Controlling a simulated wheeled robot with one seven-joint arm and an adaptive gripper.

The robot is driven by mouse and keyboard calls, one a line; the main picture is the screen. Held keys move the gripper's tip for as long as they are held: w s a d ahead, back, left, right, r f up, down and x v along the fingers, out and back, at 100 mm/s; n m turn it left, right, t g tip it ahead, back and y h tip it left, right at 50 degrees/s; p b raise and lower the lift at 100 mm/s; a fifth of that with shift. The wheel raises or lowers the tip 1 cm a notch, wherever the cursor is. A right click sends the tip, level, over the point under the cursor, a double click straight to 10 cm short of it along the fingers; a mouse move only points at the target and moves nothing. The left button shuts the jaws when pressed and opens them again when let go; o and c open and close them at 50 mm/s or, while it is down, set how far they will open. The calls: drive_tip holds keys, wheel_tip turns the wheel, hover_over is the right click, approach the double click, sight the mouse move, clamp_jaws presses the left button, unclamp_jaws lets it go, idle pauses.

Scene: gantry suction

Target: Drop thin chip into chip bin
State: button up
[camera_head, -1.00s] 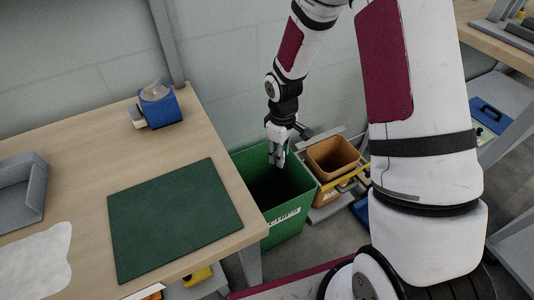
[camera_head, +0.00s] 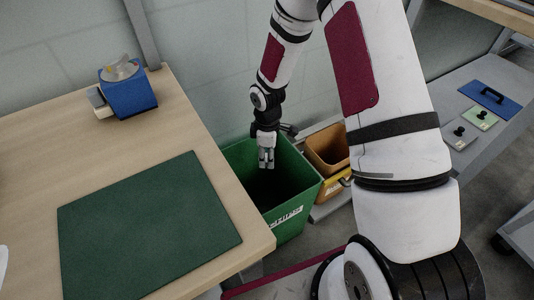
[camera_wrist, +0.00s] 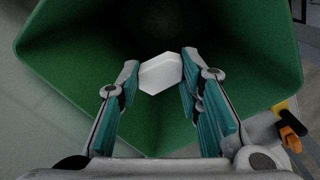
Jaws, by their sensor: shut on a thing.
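My gripper (camera_head: 266,160) points down over the mouth of the green chip bin (camera_head: 290,231), which stands on the floor to the right of the wooden table. In the wrist view my gripper (camera_wrist: 160,78) is shut on a small pale six-sided thin chip (camera_wrist: 160,73), held between the two fingertips. The bin's green walls (camera_wrist: 270,50) surround the chip in that view, and its inside is dark. In the head view the chip cannot be made out at the fingertips. The bin has a white label on its front.
An orange-brown bin (camera_head: 328,148) stands close to the right of the green bin. The table (camera_head: 215,160) carries a green mat (camera_head: 145,225) and a blue device (camera_head: 128,92). A grey shelf (camera_head: 455,105) with small plates is at the right.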

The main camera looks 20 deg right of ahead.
drive_tip(key=shift+f+b, duration=0.8)
drive_tip(key=shift+f, duration=0.5)
drive_tip(key=o, duration=0.9)
drive_tip(key=shift+c, duration=0.2)
drive_tip(key=shift+r, duration=0.15)
wheel_tip(320, 180, up, 12)
drive_tip(key=shift+s, duration=0.15)
